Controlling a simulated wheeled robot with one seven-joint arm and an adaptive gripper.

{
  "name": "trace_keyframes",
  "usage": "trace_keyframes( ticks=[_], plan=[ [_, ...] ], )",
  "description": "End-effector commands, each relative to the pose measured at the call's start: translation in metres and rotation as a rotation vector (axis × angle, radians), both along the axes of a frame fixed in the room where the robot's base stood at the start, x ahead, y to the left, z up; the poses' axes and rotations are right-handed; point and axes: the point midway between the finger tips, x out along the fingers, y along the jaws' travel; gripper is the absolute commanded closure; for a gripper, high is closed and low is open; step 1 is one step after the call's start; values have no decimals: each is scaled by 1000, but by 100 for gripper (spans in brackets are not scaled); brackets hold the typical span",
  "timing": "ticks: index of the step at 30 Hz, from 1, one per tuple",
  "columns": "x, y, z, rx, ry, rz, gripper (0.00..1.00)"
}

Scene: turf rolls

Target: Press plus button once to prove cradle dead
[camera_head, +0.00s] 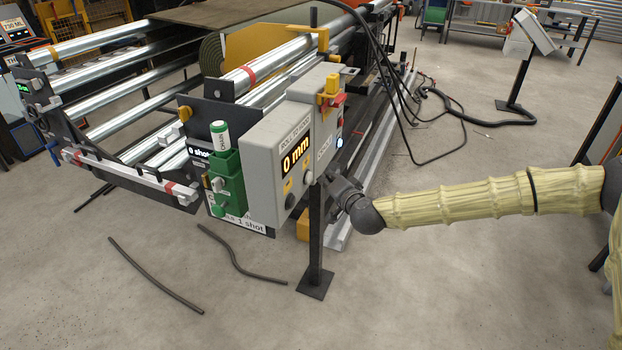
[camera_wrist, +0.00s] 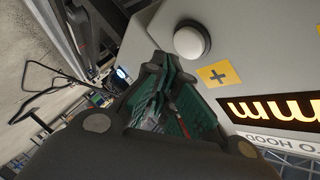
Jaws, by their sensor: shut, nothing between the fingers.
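The grey control box (camera_head: 272,150) has a lit display reading "0 mm" (camera_head: 295,156). Below the display are two round buttons, each beside a yellow label. The plus button (camera_wrist: 190,40) is a pale round dome in a dark ring; its yellow "+" label (camera_wrist: 218,74) is beside it in the wrist view. The same button (camera_head: 308,178) shows small in the head view. My gripper (camera_wrist: 168,70) is shut and empty, its tips near the box face beside the plus button. Contact cannot be told. In the head view my gripper (camera_head: 333,184) is at the box's right side, partly behind the post.
A dark post (camera_head: 316,240) stands in front of the box. A green holder (camera_head: 228,185) with a white-and-green cylinder is on the box's left. The roller frame (camera_head: 130,120) extends behind. Black cables (camera_head: 440,95) hang at right. Front floor is mostly clear, with two dark strips.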

Motion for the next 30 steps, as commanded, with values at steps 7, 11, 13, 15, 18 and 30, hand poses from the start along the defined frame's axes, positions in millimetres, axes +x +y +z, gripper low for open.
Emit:
trace_keyframes(
  ticks=[7, 11, 13, 15, 18, 30],
  plan=[
    [-5, -18, 1, 0, -1, -1, 100],
    [-9, -28, 0, 0, 0, -1, 100],
    [-10, -33, 0, 0, 0, -2, 100],
    [-11, -38, 1, 0, -1, -2, 100],
    [-13, -41, 1, 1, -2, -1, 100],
    [-13, -41, 0, 0, -1, -1, 100]
  ],
)
